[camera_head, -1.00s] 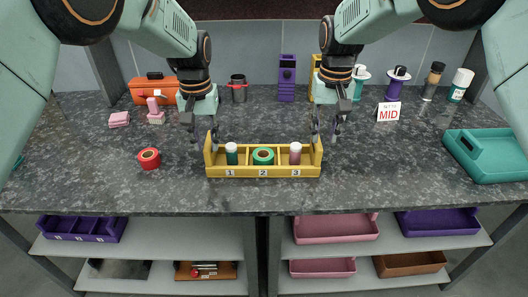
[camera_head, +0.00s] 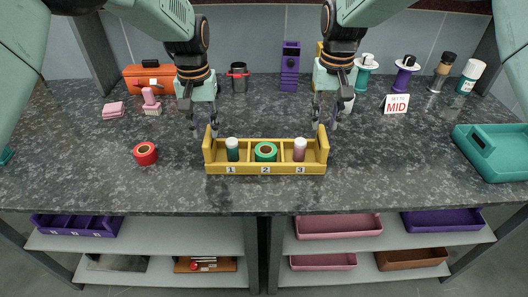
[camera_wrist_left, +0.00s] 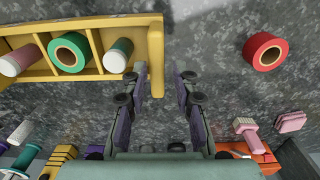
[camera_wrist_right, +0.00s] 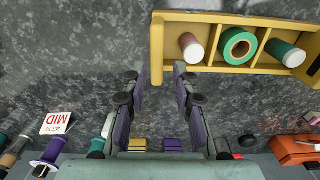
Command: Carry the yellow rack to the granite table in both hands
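The yellow rack (camera_head: 215,168) stands level on the granite table (camera_head: 100,185), with compartments labelled 1, 2 and 3. It holds a green bottle (camera_head: 232,150), a green tape roll (camera_head: 265,152) and a pink-brown bottle (camera_head: 299,150), all white-capped except the roll. My left gripper (camera_head: 204,128) is at the rack's left end. In the left wrist view its fingers (camera_wrist_left: 163,75) are apart, on either side of the end wall's line. My right gripper (camera_head: 326,122) is at the right end; in the right wrist view its fingers (camera_wrist_right: 160,72) are likewise apart around that end wall. Contact cannot be told.
A red tape roll (camera_head: 145,154) lies left of the rack. A teal tray (camera_head: 490,160) is at the right. The front strip of table is clear.

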